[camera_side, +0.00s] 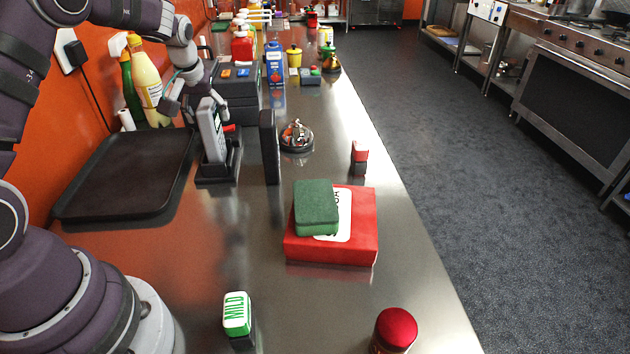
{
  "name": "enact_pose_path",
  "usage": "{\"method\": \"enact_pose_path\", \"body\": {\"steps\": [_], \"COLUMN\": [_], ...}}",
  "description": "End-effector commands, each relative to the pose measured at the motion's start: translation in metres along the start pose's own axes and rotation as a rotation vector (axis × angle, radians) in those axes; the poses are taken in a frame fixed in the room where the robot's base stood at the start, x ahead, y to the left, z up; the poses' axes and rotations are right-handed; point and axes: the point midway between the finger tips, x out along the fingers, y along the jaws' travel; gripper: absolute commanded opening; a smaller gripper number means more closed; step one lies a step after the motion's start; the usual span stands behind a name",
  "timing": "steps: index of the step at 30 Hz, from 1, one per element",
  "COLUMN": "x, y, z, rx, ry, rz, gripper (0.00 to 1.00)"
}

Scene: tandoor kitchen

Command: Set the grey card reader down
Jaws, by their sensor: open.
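The grey card reader (211,132) stands almost upright in a black cradle (222,172) on the steel counter. The reader's lower end sits inside the cradle. My gripper (190,104) is open at the reader's upper left, close to its top. I cannot tell whether a finger still touches the reader.
A black tray (122,180) lies left of the cradle, and a dark upright slab (269,148) stands to its right. Spray bottles (150,85) stand by the orange wall. A green block (316,206) rests on a red box (358,240).

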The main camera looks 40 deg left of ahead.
Motion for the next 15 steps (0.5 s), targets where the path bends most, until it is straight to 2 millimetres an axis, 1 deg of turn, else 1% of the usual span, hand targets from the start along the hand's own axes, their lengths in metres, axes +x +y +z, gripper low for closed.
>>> {"method": "enact_pose_path", "body": {"steps": [1,3,6,9,15], "x": [-0.013,-0.031,-0.055,-0.074,-0.096], "y": [0.001,0.001,0.001,0.001,0.002], "z": [-0.001,-0.001,-0.001,-0.001,0.002], "rx": [0.001,0.001,0.001,0.001,0.011], "ry": [0.005,0.006,0.006,0.005,0.001], "rz": [0.003,0.004,0.003,0.003,0.009], "gripper": [0.58,0.58,0.58,0.58,0.58]}}
